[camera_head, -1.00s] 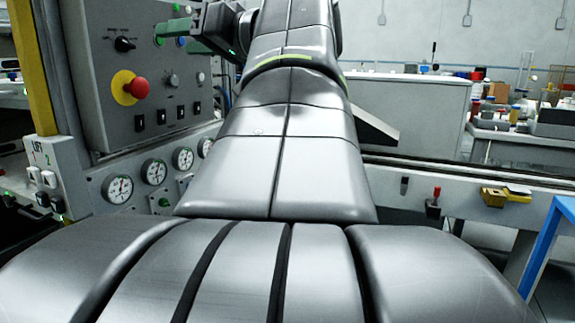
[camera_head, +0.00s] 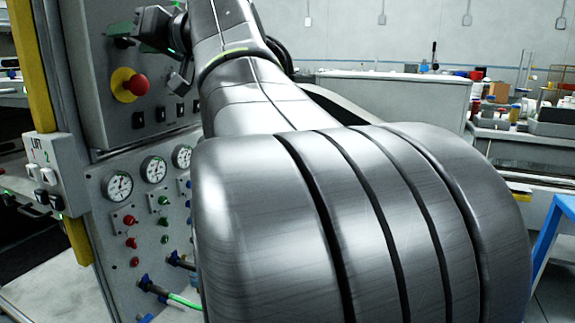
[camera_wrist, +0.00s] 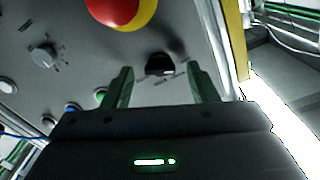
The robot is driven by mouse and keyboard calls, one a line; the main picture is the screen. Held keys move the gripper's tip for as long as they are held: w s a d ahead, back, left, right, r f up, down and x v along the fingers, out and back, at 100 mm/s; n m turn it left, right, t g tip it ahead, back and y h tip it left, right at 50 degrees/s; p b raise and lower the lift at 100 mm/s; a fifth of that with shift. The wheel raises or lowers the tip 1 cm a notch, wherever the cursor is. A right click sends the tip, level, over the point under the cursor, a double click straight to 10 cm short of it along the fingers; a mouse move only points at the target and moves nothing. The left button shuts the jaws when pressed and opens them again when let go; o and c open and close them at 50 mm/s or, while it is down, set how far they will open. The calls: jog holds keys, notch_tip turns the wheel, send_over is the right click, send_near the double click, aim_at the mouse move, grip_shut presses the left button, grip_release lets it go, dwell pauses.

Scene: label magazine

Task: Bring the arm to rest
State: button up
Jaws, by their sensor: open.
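My gripper (camera_wrist: 161,84) is open and empty in the wrist view, its two green fingers apart and pointing at the grey control panel (camera_wrist: 70,28). A black rotary knob (camera_wrist: 160,63) shows between and beyond the fingers; I cannot tell whether they touch it. In the head view my gripper (camera_head: 122,34) is small at the upper left, in front of the panel (camera_head: 88,60), and partly hides its upper controls. My arm stretches from the lower right up to the panel and covers much of the middle.
A red emergency stop on a yellow disc (camera_head: 132,85) sits just below my gripper. Gauges (camera_head: 153,169), buttons and a green hose (camera_head: 186,300) lie left of my arm. A blue frame (camera_head: 549,235) stands at right. A yellow post (camera_head: 37,75) edges the panel.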

jog(key=shift+w+a+r+m+p, duration=0.15)
jog(key=shift+a+r+m+p, duration=0.15)
jog(key=shift+p, duration=0.3)
jog(key=shift+d+m+p, duration=0.1)
jog(key=shift+m+p, duration=0.8)
jog(key=m+p, duration=0.7)
jog(key=p, duration=0.1)
jog(key=shift+f+m+p, duration=0.1)
jog(key=shift+m+p, duration=0.5)
jog(key=shift+p, duration=0.3)
jog(key=shift+f+m+p, duration=0.1)
jog(key=shift+m+p, duration=0.2)
jog(key=shift+f, duration=0.15)
